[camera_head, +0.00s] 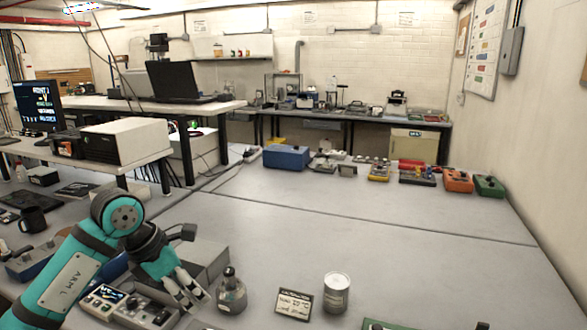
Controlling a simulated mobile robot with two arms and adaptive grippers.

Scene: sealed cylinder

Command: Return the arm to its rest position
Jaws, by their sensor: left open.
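My left arm, teal with dark joints, comes in from the lower left of the head view. Its gripper (190,294) points down toward the table, open, with nothing seen between its fingers. It is just left of a small grey conical bottle with a dark top (231,293). A silvery cylinder with a pale label (336,294) stands upright on the grey table (290,240), well to the right of the gripper and apart from it. My right gripper is not in view.
A control box with knobs (128,306) and a grey box (203,260) are close around the gripper. A dark mug (33,219) is at left. The table's middle is clear; several instruments line its far side.

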